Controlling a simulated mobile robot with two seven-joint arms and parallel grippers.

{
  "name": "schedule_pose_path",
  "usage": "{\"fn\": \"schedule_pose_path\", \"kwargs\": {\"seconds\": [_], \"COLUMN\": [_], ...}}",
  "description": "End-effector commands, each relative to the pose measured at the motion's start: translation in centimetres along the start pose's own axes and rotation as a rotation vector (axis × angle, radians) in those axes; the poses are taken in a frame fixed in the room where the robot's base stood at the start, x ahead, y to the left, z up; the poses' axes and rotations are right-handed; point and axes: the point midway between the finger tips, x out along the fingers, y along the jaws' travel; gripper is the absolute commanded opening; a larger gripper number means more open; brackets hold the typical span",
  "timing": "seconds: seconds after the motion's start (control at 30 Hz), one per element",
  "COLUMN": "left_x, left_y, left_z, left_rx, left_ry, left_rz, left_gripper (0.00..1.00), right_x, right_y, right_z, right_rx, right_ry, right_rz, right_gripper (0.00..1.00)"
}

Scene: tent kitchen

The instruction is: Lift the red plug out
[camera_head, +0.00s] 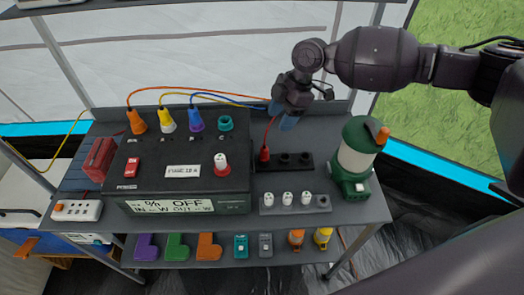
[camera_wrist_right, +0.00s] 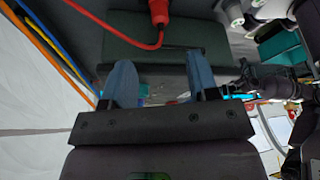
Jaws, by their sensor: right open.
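The red plug (camera_head: 264,154) stands upright at the left end of a black socket strip (camera_head: 284,162), with a thin red cable rising from it. In the right wrist view the red plug (camera_wrist_right: 159,12) shows at the top edge, partly cut off, its red cable curving to the left. My right gripper (camera_head: 288,123) hangs over the back of the table, above and behind the plug, apart from it. In the wrist view its two blue fingers (camera_wrist_right: 161,78) are spread with nothing held between them. My left gripper is not in view.
A black power box (camera_head: 180,210) with coloured plugs and cables stands left of the strip. A green lantern (camera_head: 354,160) stands close on the right. A grey strip with white plugs (camera_head: 288,200) lies in front. Coloured pieces fill the lower shelf (camera_head: 262,248).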

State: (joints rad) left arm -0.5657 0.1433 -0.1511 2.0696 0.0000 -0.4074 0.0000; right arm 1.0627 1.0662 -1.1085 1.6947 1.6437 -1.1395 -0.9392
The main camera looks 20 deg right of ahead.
Motion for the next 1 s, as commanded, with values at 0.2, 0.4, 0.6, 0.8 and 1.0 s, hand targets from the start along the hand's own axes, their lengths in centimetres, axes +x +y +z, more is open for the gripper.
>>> {"fn": "schedule_pose_path", "kwargs": {"seconds": [0.2, 0.4, 0.6, 0.8, 1.0], "left_x": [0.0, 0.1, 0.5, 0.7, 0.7], "left_y": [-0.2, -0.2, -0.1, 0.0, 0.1], "left_z": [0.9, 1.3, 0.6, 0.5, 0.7], "left_rx": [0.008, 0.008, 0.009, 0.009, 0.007], "left_ry": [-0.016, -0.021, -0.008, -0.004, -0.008], "left_rz": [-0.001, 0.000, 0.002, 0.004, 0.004], "left_gripper": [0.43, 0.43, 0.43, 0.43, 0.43], "right_x": [2.3, 5.0, 6.5, 9.2, 10.7], "right_y": [0.0, 0.1, 0.0, -0.1, -0.1], "right_z": [-0.1, -0.1, -0.3, -0.7, -0.6], "right_rx": [-0.006, -0.006, -0.006, -0.005, -0.005], "right_ry": [0.001, 0.000, 0.000, -0.001, -0.001], "right_rz": [-0.001, 0.001, 0.002, 0.001, 0.004], "right_gripper": [0.54, 0.54, 0.54, 0.54, 0.54]}}
